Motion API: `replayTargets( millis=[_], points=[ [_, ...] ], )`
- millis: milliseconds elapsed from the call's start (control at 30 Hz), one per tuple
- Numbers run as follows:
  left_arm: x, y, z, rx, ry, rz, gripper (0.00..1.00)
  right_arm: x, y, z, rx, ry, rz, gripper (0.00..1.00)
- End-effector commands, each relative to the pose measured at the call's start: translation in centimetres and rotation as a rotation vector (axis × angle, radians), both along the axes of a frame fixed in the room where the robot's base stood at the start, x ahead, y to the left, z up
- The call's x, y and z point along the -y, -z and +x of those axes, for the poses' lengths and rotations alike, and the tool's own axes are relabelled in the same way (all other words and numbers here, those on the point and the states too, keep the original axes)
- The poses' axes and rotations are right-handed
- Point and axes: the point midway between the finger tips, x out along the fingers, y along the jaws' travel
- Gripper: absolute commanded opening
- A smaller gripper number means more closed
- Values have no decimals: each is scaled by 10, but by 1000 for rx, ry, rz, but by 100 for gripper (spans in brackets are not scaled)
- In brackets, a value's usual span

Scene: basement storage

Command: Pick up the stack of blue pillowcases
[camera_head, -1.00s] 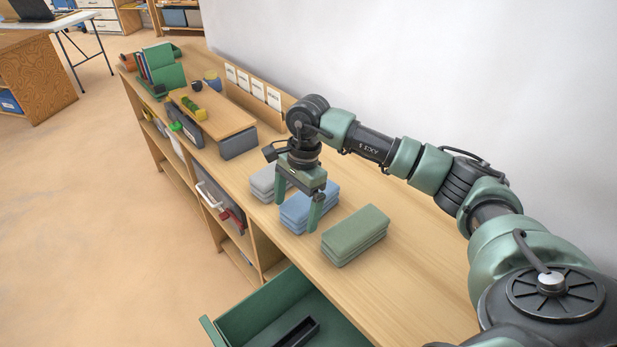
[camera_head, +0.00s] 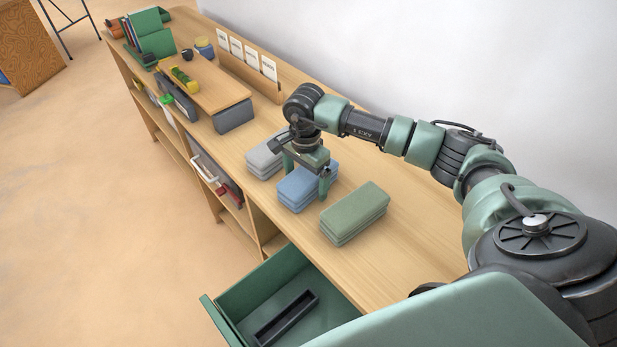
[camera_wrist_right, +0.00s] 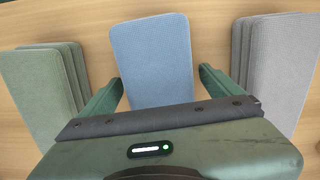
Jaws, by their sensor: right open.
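The stack of blue pillowcases (camera_head: 298,190) lies folded on the wooden counter, between a grey stack and a green stack. My right gripper (camera_head: 306,180) is open above the blue stack, pointing down. In the right wrist view the blue stack (camera_wrist_right: 151,58) shows between the two green fingers of my right gripper (camera_wrist_right: 160,88), with a gap on each side. The fingers touch neither the blue stack nor its neighbours in that view. My left gripper is not in view.
The green stack (camera_head: 354,212) lies at right of the blue one and the grey stack (camera_head: 265,158) at left. An open green drawer (camera_head: 225,312) juts out below the counter (camera_head: 385,275). A small raised shelf (camera_head: 222,97) stands further back. A white wall bounds the far side.

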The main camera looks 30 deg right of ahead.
Motion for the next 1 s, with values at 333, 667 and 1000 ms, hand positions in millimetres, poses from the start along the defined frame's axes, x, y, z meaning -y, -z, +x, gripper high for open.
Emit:
replayTargets(
  millis=[333, 667, 1000],
  points=[
    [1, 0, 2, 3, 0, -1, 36, 0, 1, 0, 0, 0, 0, 55],
    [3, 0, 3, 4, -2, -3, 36, 0, 0, 1, 2, 0, 0, 19],
    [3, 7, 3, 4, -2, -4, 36, 0, -27, 2, 6, 0, 0, 19]
  ],
)
